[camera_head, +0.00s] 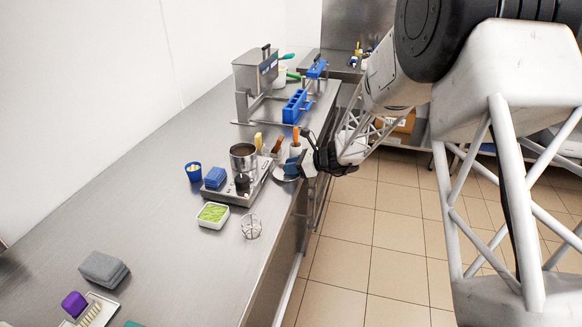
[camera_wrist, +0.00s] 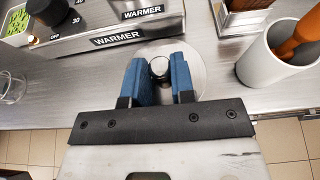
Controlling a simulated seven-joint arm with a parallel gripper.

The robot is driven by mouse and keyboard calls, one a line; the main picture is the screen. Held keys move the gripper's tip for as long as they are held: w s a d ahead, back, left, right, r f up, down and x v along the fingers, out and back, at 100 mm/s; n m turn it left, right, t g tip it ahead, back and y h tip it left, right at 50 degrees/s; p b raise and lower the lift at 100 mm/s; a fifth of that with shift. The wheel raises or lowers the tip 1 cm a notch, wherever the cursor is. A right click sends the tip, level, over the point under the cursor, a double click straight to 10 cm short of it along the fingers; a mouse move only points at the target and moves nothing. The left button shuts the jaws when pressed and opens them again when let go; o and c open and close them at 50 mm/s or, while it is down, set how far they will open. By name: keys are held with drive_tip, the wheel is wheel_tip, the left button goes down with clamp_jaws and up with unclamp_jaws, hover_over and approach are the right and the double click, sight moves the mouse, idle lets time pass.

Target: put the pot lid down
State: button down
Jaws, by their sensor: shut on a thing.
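The pot lid (camera_wrist: 197,66) is a round, shiny metal disc with a knob. In the wrist view, my gripper (camera_wrist: 159,72) has its two blue fingers shut on the knob. In the head view, the lid (camera_head: 284,175) is near the right edge of the steel counter, with my gripper (camera_head: 303,166) reaching to it from the right. The lid looks roughly level and is at or just above the counter; I cannot tell whether it touches. An open pot (camera_head: 243,160) with dark contents stands on the warmer (camera_head: 236,194), left of the lid.
A white holder (camera_wrist: 272,65) with an orange-handled tool stands close right of the lid in the wrist view. A wooden block is behind it. The counter edge is close.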

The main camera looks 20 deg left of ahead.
drive_tip(key=shift+f, duration=0.2)
drive_tip(key=c, duration=1)
unclamp_jaws()
drive_tip(key=shift+o, duration=0.2)
drive_tip(key=shift+r, duration=0.15)
drive_tip(key=v, duration=1.2)
drive_tip(key=shift+d, duration=0.1)
